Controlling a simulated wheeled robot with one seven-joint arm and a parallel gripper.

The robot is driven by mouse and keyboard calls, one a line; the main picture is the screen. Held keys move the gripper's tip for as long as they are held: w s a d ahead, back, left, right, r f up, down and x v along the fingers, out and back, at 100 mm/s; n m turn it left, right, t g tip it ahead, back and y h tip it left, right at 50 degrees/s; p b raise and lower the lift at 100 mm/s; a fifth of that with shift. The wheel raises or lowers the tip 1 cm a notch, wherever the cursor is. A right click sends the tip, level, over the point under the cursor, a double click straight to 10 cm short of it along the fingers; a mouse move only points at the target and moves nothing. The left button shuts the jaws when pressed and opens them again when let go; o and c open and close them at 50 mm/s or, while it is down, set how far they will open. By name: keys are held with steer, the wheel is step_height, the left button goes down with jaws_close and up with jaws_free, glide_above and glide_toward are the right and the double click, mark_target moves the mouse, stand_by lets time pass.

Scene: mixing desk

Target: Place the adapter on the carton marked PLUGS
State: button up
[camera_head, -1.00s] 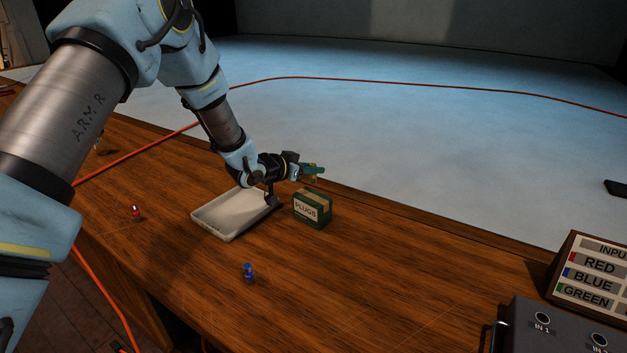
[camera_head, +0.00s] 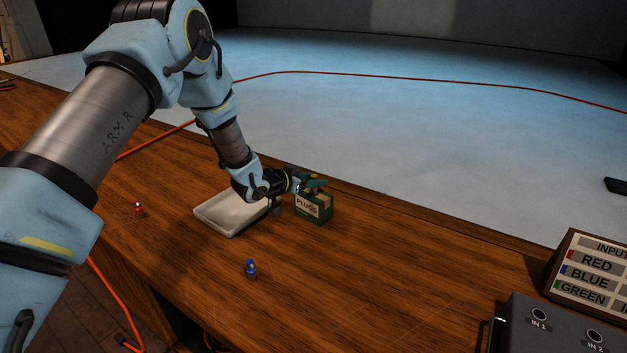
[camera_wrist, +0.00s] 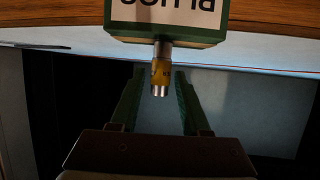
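The green carton marked PLUGS (camera_head: 319,213) stands on the desk right of the pale tray. My gripper (camera_head: 316,184) is level, just above the carton's top. The wrist view shows the carton (camera_wrist: 165,36) upside down, its label cut off by the frame. The adapter (camera_wrist: 160,72), metallic with a yellow band, stands out from the carton's top edge and lies between my two green fingers (camera_wrist: 158,85). Dark gaps show on both sides of it, so the fingers are open. Whether the adapter's end rests on the carton is hard to tell. In the head view the fingers hide the adapter.
The pale tray (camera_head: 202,214) sits under my wrist, close left of the carton. A blue connector (camera_head: 251,269) and a red one (camera_head: 139,209) stand on the desk. A grey input box (camera_head: 560,335) and a label board (camera_head: 590,272) are at the right. The desk's middle right is clear.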

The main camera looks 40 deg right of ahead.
steer(key=shift+o, duration=0.5)
steer(key=shift+r+p, duration=0.25)
steer(key=shift+p, duration=0.05)
steer(key=b+v, duration=0.4)
steer(key=v, duration=0.8)
